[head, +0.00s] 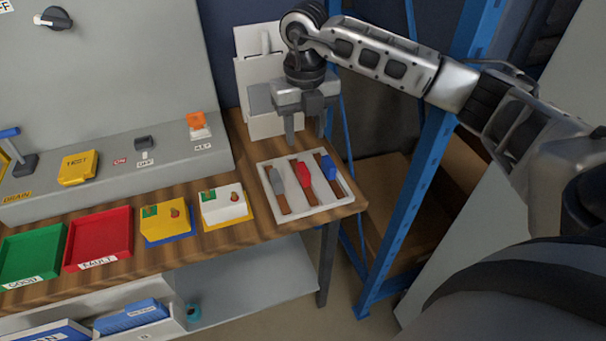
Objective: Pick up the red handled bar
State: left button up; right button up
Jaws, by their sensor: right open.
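The red handled bar (302,173) lies in the middle of a white tray (283,223) at the right end of the wooden bench. A grey handled bar (277,181) lies to its left and a blue handled bar (328,166) to its right, each with a brown strip. My right gripper (305,140) points down with its fingers apart and empty. It appears above and just behind the tray's far edge, apart from the bars. My left gripper is not in view.
Left of the tray stand a white box (223,206) and a yellow box (165,218), then a red tray (98,238) and a green tray (32,254). A grey switch panel (110,170) runs behind. A blue rack post (425,165) stands right of the bench.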

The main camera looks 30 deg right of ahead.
send_over(304, 169)
jog(key=f, duration=0.6)
jog(key=shift+s+a+f+p, duration=0.15)
jog(key=shift+s+f+p, duration=0.15)
jog(key=shift+p, duration=0.05)
jog(key=shift+w+f+p, duration=0.15)
jog(key=shift+f+p, duration=0.2)
jog(key=shift+f, duration=1)
jog(key=shift+w+f+p, duration=0.1)
jog(key=shift+f+p, duration=0.25)
jog(key=shift+f, duration=1)
grip_shut()
